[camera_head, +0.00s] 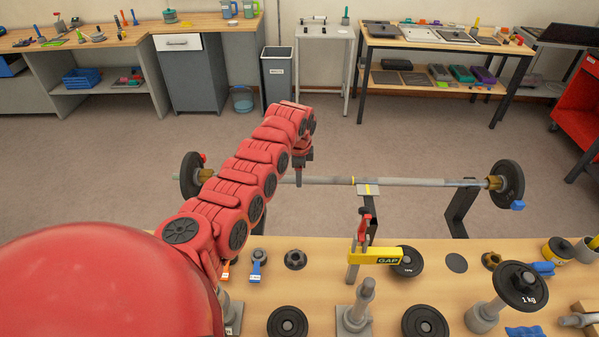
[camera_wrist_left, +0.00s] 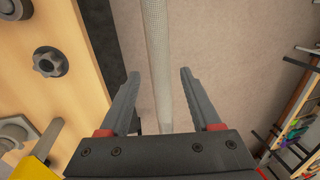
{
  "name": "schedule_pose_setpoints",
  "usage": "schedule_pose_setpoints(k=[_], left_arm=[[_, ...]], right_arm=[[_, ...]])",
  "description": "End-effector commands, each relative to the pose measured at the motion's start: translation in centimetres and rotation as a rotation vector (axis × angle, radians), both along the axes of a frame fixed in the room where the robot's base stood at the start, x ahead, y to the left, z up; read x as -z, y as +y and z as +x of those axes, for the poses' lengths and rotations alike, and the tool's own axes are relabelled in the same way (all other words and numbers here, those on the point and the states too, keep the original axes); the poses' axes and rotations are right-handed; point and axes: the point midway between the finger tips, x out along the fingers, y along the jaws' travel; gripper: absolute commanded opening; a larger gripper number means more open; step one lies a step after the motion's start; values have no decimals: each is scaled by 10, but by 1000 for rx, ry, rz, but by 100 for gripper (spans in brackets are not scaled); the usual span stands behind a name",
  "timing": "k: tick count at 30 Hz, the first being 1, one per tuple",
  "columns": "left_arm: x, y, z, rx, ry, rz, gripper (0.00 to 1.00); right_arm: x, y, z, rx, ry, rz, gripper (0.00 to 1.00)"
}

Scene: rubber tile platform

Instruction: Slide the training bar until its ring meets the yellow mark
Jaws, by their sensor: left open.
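The grey training bar (camera_head: 420,182) lies level across the far side of the workbench, with a weight plate near each end. A thin yellow ring (camera_head: 353,181) shows on the bar, slightly left of the yellow mark (camera_head: 367,189) on the support's small plate. My left gripper (camera_head: 299,179) is at the bar, left of the ring. In the left wrist view, its fingers (camera_wrist_left: 170,72) are open, with the bar (camera_wrist_left: 156,35) passing between them as seen from above. Whether they touch it I cannot tell. My arm hides part of the bar's left. My right gripper is not in view.
A yellow GAP block (camera_head: 376,257) with a red clamp stands near the support. Weight plates, posts and knobs cover the workbench (camera_head: 320,262). Another support (camera_head: 460,207) stands under the bar's right part. Open floor (camera_head: 420,135) lies beyond the bar.

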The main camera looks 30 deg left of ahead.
Motion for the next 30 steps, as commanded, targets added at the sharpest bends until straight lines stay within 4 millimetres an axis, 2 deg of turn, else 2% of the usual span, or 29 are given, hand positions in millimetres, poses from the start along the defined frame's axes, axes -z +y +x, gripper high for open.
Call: schedule_pose_setpoints(k=[6, 16, 26, 27, 30], left_arm=[[18, 1, 3, 1, 1, 0, 64], [20, 2, 3, -1, -1, -1, 62], [20, 2, 3, -1, -1, 0, 3], [20, 2, 3, -1, -1, 0, 0], [20, 2, 3, -1, -1, 0, 0]], right_arm=[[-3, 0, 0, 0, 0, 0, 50], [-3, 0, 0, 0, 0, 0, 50], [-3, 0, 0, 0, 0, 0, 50], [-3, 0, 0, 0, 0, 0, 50], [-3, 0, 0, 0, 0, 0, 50]])
